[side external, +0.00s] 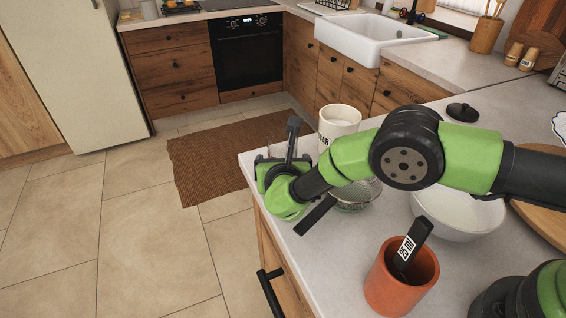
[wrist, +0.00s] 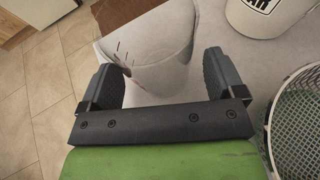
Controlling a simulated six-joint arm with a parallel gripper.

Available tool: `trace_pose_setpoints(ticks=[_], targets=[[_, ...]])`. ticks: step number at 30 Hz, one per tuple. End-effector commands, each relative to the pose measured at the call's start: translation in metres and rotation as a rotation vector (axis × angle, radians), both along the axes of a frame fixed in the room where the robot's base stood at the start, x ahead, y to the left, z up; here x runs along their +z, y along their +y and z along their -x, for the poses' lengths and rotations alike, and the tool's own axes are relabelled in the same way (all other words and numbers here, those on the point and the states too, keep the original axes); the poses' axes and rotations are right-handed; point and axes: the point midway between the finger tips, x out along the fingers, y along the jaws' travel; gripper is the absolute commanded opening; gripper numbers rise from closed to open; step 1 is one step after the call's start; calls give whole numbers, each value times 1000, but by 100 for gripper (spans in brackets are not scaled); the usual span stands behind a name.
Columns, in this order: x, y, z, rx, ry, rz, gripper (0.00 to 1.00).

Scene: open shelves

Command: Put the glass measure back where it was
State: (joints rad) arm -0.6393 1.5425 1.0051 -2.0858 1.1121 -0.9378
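The glass measure, a clear vessel with small red marks (wrist: 155,48), stands between the two dark fingers of my gripper (wrist: 163,78) in the wrist view. The fingers are wide apart, one on each side of it; a narrow gap seems to show at the right finger. Contact on the left is hard to tell. In the side view my gripper (side external: 295,172) is low over the counter's near-left corner. The glass measure (side external: 276,149) shows there only partly, behind the gripper.
A white lettered canister (side external: 340,120) stands close behind the gripper. A wire strainer (wrist: 298,120) is right of it. A white bowl (side external: 460,213) and a terracotta pot (side external: 395,290) holding a black-handled tool stand on the counter (side external: 340,260). The counter edge drops to the floor at left.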

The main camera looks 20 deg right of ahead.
Motion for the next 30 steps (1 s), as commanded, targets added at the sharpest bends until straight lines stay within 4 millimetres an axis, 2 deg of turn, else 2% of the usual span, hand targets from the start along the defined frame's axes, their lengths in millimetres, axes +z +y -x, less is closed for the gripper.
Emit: trace_pose_setpoints(ticks=[7, 11, 24, 30], targets=[[4, 0, 0, 0, 0, 0, 88], [9, 6, 11, 3, 1, 1, 88], [42, 37, 84, 4, 0, -1, 88], [49, 42, 100, 0, 0, 0, 88]])
